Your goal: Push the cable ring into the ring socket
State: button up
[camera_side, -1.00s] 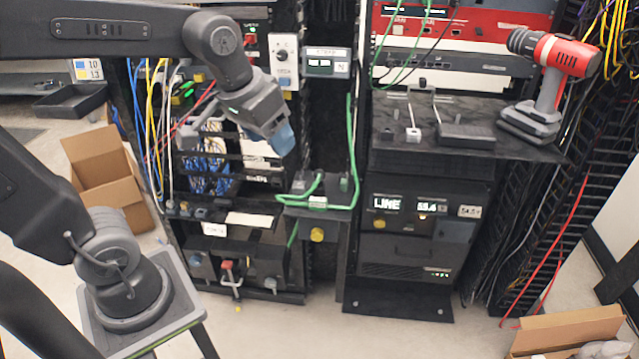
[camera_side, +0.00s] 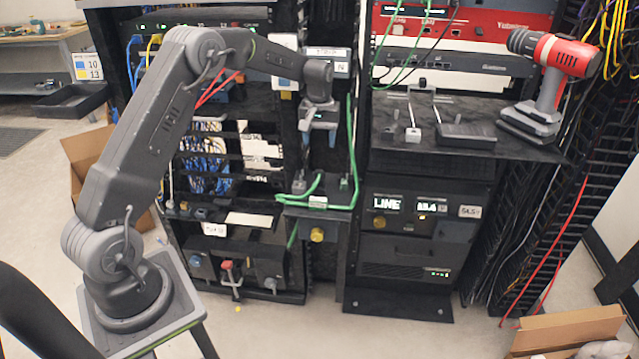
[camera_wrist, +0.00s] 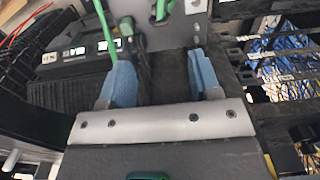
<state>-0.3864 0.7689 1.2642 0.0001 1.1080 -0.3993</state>
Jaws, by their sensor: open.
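My gripper (camera_side: 320,132) hangs in front of the dark gap between the racks, above the small bracket shelf (camera_side: 290,207). In the wrist view its two blue-padded fingers (camera_wrist: 162,80) are apart with nothing held between them. A green cable (camera_side: 350,150) runs down beside the gripper and loops onto the shelf, where a white-labelled piece (camera_side: 318,202) sits on it. In the wrist view the green cable (camera_wrist: 104,25) passes left of the fingers, and more green pieces show beyond them. I cannot clearly tell the cable ring or its socket apart.
A yellow knob (camera_side: 317,235) is below the shelf. A ledge (camera_side: 470,130) at right carries a red drill (camera_side: 552,75) and small black devices. The left rack (camera_side: 225,165) holds blue cables. A cardboard box (camera_side: 85,165) stands on the floor at left.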

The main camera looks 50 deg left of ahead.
aim_at(319, 179)
notch_tip(319, 179, down, 8)
jog(key=shift+f, duration=0.25)
jog(key=shift+s+d+f, duration=0.15)
jog(key=shift+f, duration=2.45)
jog(key=shift+c, duration=0.4)
jog(key=c, duration=0.9)
